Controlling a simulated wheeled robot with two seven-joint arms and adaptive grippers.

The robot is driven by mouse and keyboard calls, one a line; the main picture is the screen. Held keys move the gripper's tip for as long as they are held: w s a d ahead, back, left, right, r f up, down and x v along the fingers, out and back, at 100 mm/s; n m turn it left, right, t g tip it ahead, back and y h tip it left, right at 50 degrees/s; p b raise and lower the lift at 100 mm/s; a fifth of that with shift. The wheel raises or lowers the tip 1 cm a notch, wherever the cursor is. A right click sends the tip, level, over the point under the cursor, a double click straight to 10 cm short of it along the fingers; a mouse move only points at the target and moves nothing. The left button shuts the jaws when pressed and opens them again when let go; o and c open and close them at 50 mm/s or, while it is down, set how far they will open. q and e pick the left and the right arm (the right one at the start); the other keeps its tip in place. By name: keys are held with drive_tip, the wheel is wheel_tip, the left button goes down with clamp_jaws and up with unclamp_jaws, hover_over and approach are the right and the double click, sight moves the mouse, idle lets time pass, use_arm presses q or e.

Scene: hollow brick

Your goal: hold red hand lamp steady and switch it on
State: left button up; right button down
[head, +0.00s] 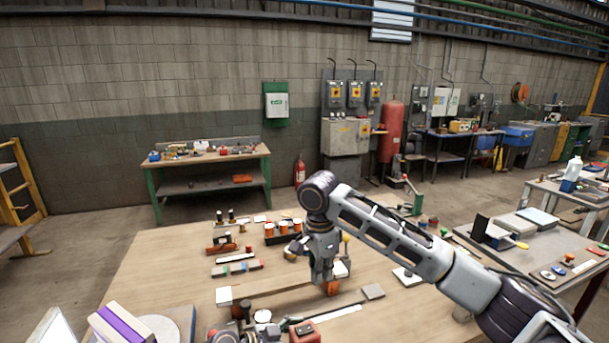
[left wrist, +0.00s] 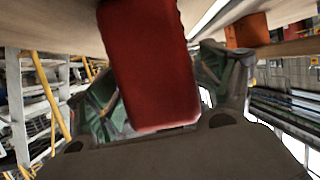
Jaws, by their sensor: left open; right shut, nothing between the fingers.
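The red hand lamp (head: 304,332) is at the bottom edge of the head view, partly cut off. In the left wrist view a red block-shaped body, which looks like the lamp (left wrist: 155,65), fills the middle between the fingers. My left gripper (left wrist: 150,85) is open around it; I cannot tell whether the fingers touch it. Dark joints at the bottom of the head view look like my left gripper (head: 246,328). My right gripper (head: 323,278) is shut and empty, pointing down over the table behind the lamp. The lamp's switch cannot be made out.
The wooden table (head: 150,265) carries a rack of orange-topped pieces (head: 283,232), a white-ended bar (head: 262,291) and a flat grey piece (head: 373,291). A purple-and-white box (head: 122,324) stands at the front left. The table's left part is clear.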

use_arm(q)
drive_tip(key=v, duration=1.1)
drive_tip(key=shift+s+a, duration=0.1)
drive_tip(key=shift+a, duration=0.05)
idle(0.4)
